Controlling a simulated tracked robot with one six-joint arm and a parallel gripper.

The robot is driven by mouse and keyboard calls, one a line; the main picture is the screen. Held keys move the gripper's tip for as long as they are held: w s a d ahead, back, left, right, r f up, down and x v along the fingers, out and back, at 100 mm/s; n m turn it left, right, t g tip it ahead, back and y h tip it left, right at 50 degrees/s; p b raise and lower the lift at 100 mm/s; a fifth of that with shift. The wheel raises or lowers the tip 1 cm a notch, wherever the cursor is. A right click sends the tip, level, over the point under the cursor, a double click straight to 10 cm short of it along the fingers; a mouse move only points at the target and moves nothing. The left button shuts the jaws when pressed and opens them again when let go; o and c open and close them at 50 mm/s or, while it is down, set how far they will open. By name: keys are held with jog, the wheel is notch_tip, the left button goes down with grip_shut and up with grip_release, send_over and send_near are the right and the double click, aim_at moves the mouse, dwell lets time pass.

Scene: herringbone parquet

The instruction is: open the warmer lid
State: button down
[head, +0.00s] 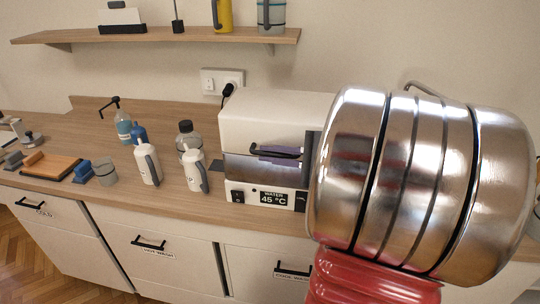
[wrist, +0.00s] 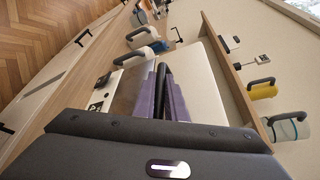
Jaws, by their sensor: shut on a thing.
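The warmer (head: 255,172) is a box with a steel band and a front panel reading "WATER 45 °C", on the wooden counter. Its white lid (head: 265,115) lies down on top, looking closed; it shows as a pale panel in the wrist view (wrist: 200,88). A black bar handle (head: 262,150) sits at the lid's front; in the wrist view the handle (wrist: 163,75) runs between my purple finger pads. My gripper (head: 284,155) is shut on this handle, and its fingers also show in the wrist view (wrist: 164,98). My arm hides the warmer's right side.
White bottles (head: 147,163) and a grey-capped bottle (head: 187,138) stand close left of the warmer. A wall shelf (head: 160,36) with several items hangs above. A plugged socket (head: 222,80) is behind.

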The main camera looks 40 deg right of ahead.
jog(key=shift+f, duration=0.1)
jog(key=shift+a, duration=0.25)
jog(key=shift+d, duration=0.15)
jog(key=shift+d, duration=0.1)
jog(key=shift+r, duration=0.35)
